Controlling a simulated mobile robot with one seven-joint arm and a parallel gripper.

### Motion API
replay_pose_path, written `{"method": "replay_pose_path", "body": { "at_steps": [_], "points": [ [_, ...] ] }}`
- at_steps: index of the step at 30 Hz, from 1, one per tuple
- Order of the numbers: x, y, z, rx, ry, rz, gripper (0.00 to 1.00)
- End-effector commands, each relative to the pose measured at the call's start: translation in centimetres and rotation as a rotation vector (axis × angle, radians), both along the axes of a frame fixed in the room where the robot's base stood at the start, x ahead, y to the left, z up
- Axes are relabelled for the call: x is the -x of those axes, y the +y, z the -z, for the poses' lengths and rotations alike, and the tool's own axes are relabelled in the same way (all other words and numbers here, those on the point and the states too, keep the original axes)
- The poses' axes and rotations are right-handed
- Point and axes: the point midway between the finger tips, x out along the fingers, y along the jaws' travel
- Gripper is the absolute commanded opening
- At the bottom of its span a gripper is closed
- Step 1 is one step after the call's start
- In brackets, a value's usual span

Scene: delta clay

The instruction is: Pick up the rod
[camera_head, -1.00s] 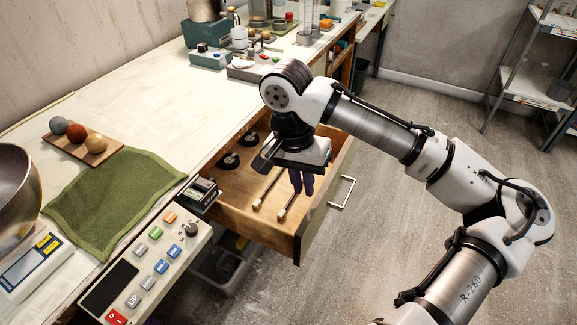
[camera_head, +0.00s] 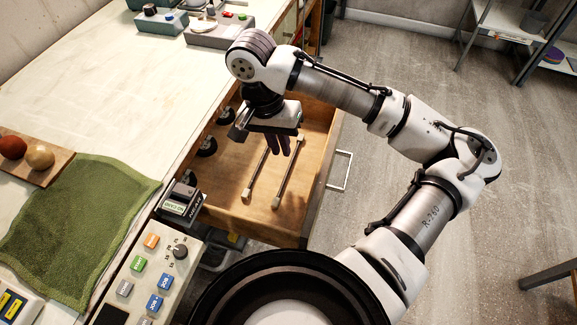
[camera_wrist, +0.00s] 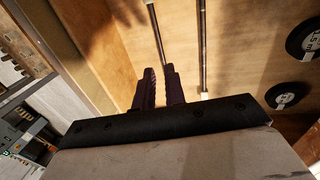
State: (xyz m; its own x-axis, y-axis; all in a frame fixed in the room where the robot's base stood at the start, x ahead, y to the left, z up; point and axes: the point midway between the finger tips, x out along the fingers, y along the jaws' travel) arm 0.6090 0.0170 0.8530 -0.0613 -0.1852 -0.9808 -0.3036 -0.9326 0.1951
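Two thin rods with pale end caps lie side by side in the open wooden drawer (camera_head: 228,197): a left rod (camera_head: 257,172) and a right rod (camera_head: 288,175). My gripper (camera_head: 284,150) points down over the far ends of the rods, its dark purple fingers apart with a narrow gap and nothing seen between them. In the wrist view the fingers (camera_wrist: 160,72) show with one rod (camera_wrist: 157,40) running up from behind their gap. The other rod (camera_wrist: 202,45) lies to their right. The height above the rods is hard to tell.
Black round discs (camera_head: 206,146) lie along the drawer's left side; they also show in the wrist view (camera_wrist: 290,95). The drawer front with its handle (camera_head: 341,171) stands on the right. A small boxy device (camera_head: 182,203) sits at the worktop edge, beside a button panel (camera_head: 160,270) and green cloth (camera_head: 80,225).

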Motion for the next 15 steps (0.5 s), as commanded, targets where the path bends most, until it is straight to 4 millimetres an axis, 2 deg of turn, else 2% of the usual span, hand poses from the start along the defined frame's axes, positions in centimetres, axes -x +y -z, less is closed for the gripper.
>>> {"method": "replay_pose_path", "body": {
  "at_steps": [3,8,15],
  "points": [
    [0.1,-0.3,1.5,-0.001,0.001,0.000,0.12],
    [0.1,-0.4,2.5,-0.001,0.000,0.000,0.12],
    [0.2,-1.0,6.0,-0.002,0.002,0.002,0.12]
  ]
}}
